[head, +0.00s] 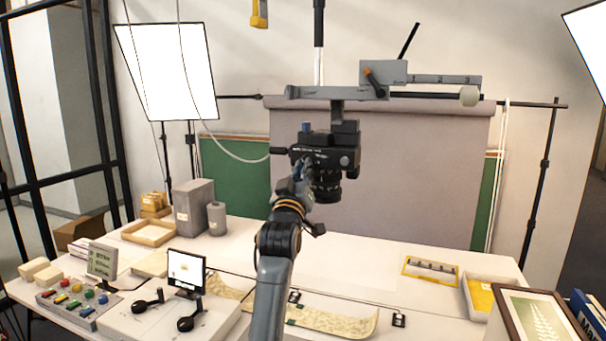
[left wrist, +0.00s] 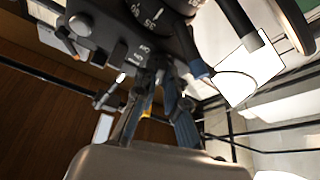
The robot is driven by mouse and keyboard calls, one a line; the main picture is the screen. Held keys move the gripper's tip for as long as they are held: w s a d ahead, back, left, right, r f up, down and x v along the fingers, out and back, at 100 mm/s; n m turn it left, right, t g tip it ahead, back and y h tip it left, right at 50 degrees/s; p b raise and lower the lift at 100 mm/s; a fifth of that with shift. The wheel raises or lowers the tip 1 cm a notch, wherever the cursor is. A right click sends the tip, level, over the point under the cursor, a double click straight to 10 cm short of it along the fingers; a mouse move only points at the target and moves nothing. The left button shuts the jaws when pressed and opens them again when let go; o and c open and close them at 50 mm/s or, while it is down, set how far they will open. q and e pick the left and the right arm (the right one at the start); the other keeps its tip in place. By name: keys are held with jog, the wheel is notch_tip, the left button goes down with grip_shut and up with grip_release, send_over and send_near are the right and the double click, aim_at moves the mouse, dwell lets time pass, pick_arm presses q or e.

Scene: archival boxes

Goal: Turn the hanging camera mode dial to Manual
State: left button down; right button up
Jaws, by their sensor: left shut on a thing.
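The black camera (head: 338,150) hangs lens down from a grey overhead arm above the table. My left gripper (head: 302,172) reaches up from below to the left side of the camera body. In the left wrist view, my gripper's fingers (left wrist: 160,78) are close together at the edge of the camera body (left wrist: 100,30), shut on the mode dial there. The fingers mostly hide this dial, and its setting cannot be read. White marks show beside the fingertips. A large round part with white numbers (left wrist: 152,14) is above them. My right gripper is out of view.
The grey overhead arm (head: 335,92) and its post are right above the camera. Below, the white table (head: 340,270) holds a small monitor (head: 187,270), a button panel (head: 80,305), boxes and a patterned strip (head: 340,318). A framed picture (head: 540,318) stands at front right.

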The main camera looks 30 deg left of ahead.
pick_arm(q)
jog(key=shift+a+r+m+t+h, duration=0.1)
jog(key=shift+m+t+h, duration=0.25)
jog(key=shift+m+h, duration=0.75)
jog(key=shift+a+m+t+h, duration=0.1)
jog(key=shift+m+t+h, duration=0.3)
jog(key=shift+m, duration=1.3)
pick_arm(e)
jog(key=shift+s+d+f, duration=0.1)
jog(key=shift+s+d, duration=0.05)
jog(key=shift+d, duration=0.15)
pick_arm(q)
jog(key=c, duration=1.4)
grip_release()
jog(key=shift+w, duration=0.2)
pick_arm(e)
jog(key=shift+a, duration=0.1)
pick_arm(q)
jog(key=shift+f, duration=0.2)
jog(key=v, duration=1.2)
jog(key=shift+r, duration=0.1)
